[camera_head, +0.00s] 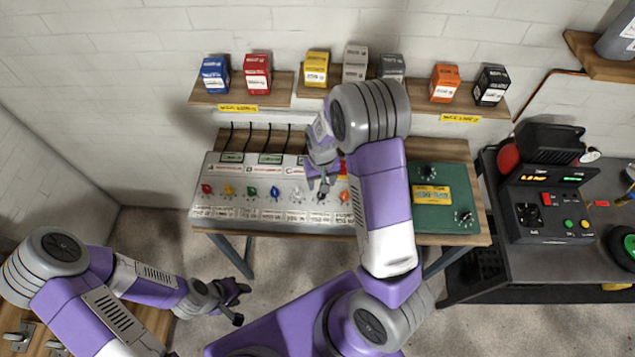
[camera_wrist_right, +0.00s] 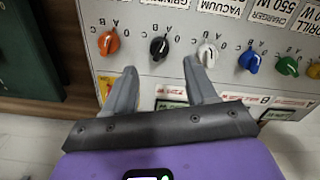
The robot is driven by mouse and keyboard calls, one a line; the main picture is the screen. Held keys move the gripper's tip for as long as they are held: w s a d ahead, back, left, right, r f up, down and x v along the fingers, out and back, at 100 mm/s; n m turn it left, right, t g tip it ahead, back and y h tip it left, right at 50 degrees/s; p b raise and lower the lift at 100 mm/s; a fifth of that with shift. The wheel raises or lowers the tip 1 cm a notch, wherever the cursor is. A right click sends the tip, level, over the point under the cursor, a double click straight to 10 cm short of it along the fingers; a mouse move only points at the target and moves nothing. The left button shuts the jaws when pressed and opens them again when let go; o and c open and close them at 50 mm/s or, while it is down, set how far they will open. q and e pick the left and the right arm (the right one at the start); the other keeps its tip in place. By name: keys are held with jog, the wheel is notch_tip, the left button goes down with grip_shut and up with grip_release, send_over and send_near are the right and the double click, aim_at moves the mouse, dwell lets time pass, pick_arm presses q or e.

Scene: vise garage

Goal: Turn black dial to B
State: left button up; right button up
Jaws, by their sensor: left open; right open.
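The black dial (camera_head: 321,197) is on the light grey panel (camera_head: 215,170), between a white dial (camera_head: 298,194) and an orange dial (camera_head: 344,196). In the right wrist view the black dial (camera_wrist_right: 159,47) has small letters around it; I cannot tell surely which letter it points to. My right gripper (camera_head: 320,184) is over the panel just behind the black dial. In the wrist view its two fingers (camera_wrist_right: 160,72) are apart, with the dial beyond the tips and between them, not gripped. My left gripper (camera_head: 236,300) is open and empty, low over the floor at lower left.
Red, yellow, green and blue dials (camera_head: 275,192) line the panel to the left. A green box (camera_head: 432,222) with black knobs stands to the right. Shelves (camera_head: 278,98) with small coloured boxes hang behind. A dark bench (camera_head: 480,285) with a black machine (camera_head: 545,215) is at right.

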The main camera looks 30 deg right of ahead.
notch_tip(320, 180, down, 6)
jog(key=shift+s, duration=0.15)
jog(key=c, duration=1)
